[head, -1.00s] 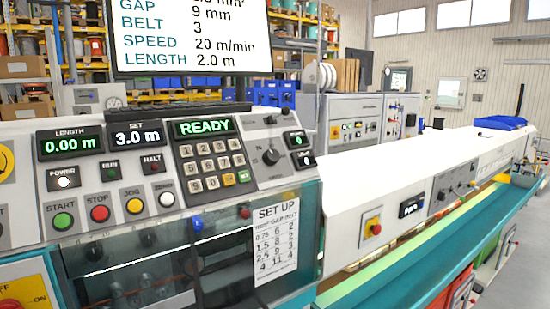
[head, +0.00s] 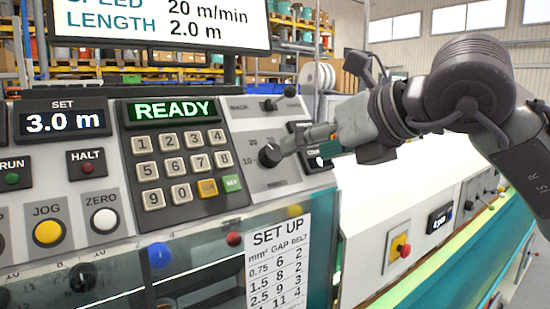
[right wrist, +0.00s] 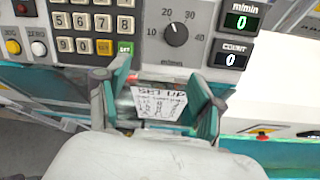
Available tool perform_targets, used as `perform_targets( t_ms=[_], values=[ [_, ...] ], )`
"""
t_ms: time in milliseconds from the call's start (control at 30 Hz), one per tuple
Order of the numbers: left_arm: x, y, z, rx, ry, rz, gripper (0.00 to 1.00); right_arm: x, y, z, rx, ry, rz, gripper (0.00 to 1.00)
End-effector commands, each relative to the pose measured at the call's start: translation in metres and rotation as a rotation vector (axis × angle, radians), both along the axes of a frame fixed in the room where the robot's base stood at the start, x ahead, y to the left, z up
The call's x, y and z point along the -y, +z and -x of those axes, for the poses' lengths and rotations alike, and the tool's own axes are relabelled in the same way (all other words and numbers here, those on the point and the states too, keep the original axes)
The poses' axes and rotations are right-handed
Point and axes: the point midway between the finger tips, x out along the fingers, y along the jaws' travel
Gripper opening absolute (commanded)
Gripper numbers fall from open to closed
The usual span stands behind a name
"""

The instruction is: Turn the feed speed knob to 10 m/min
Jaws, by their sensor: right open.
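The feed speed knob (head: 269,155) is a round dark knob on a light grey panel with a scale. In the right wrist view the knob (right wrist: 176,33) has its white mark pointing up and slightly left, near the 20; 10, 30 and 40 are also printed. My left gripper is out of view.
The m/min display (right wrist: 241,21) and the count display (right wrist: 232,54) both read 0. A keypad (head: 183,168) lies left of the knob under the READY display (head: 174,110). A small lever (head: 279,103) sits above the knob. A set-up card (head: 277,262) hangs below.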

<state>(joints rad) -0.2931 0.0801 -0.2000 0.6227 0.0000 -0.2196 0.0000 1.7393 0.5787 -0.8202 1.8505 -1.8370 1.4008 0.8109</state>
Motion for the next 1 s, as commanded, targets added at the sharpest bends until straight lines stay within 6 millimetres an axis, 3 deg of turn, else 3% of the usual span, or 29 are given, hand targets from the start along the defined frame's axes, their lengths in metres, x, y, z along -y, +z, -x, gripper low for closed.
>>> perform_targets(
  t_ms=[100, 267, 500, 733, 1000],
  values=[
    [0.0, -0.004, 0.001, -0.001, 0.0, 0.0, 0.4, 0.013, 0.015, 0.01, 0.086, -0.074, 0.053, 0.67],
    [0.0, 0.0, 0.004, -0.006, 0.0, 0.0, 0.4, 0.011, 0.017, 0.005, 0.101, -0.095, 0.063, 0.67],
    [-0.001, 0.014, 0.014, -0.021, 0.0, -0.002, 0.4, -0.011, 0.001, -0.03, 0.097, -0.09, 0.062, 0.67],
    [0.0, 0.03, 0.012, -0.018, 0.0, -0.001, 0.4, -0.034, -0.017, -0.068, 0.096, -0.089, 0.061, 0.67],
    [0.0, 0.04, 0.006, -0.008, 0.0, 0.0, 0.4, -0.05, -0.031, -0.093, 0.099, -0.089, 0.06, 0.67]
  ],
)
